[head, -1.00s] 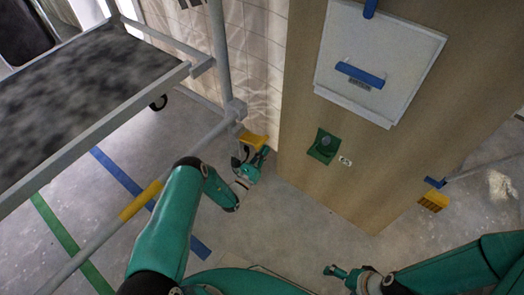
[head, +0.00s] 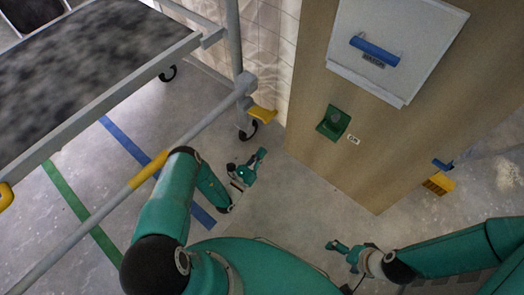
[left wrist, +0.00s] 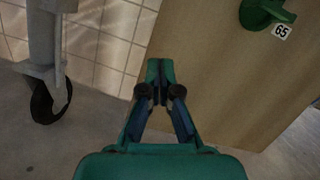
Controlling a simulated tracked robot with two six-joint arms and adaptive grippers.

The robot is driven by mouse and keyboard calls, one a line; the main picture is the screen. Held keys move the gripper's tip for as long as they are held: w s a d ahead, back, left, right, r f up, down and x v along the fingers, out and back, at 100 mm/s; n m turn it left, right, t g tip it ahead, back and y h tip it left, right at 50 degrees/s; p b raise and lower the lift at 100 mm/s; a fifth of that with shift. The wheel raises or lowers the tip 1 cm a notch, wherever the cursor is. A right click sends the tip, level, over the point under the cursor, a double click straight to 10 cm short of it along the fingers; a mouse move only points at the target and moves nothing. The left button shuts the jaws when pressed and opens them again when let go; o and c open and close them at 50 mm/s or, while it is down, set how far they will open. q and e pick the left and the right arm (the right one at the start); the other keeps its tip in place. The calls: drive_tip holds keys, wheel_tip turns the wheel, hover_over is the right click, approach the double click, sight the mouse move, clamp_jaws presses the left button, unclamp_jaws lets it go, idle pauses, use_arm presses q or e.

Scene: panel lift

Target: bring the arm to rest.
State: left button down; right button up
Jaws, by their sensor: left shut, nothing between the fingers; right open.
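My left gripper (head: 256,161) is at the middle of the head view, over the grey floor, below the scaffold's yellow caster pedal. In the left wrist view its fingers (left wrist: 160,75) are shut together with nothing between them. My left arm reaches in from the lower left. My right gripper (head: 334,246) is at the lower right of the middle in the head view, over bare floor. It is open and empty, and my right arm comes in from the right. Neither gripper is seen touching anything.
A scaffold (head: 120,102) with a caster (head: 247,130) stands at the left. A wooden wall (head: 382,160) carries a white panel with a blue handle (head: 375,50) and a green fixture (head: 333,123). A yellow block (head: 438,184) is at the right. Floor between the grippers is clear.

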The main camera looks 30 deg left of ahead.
use_arm(q)
drive_tip(key=shift+d, duration=0.1)
drive_tip(key=s+d+r+m+g+h, duration=0.1)
drive_tip(key=s+d+m+g+h, duration=0.1)
drive_tip(key=d+m+g+h, duration=0.5)
drive_tip(key=s+d+r+m+g+h, duration=0.1)
drive_tip(key=s+d+m+g+h, duration=0.2)
drive_tip(key=d, duration=0.6)
drive_tip(key=s+d+m+g+h, duration=0.2)
drive_tip(key=s+d+m+g, duration=0.45)
drive_tip(key=s+g, duration=0.3)
drive_tip(key=s+a+m+g+y, duration=0.5)
drive_tip(key=s+m+y, duration=0.2)
drive_tip(key=s+m, duration=0.4)
drive_tip(key=w+a+r+m+t+y, duration=0.3)
drive_tip(key=w+r+m+t, duration=0.2)
drive_tip(key=m, duration=0.4)
wheel_tip(320, 180, up, 33)
drive_tip(key=p, duration=3.3)
drive_tip(key=shift+s+r, duration=0.2)
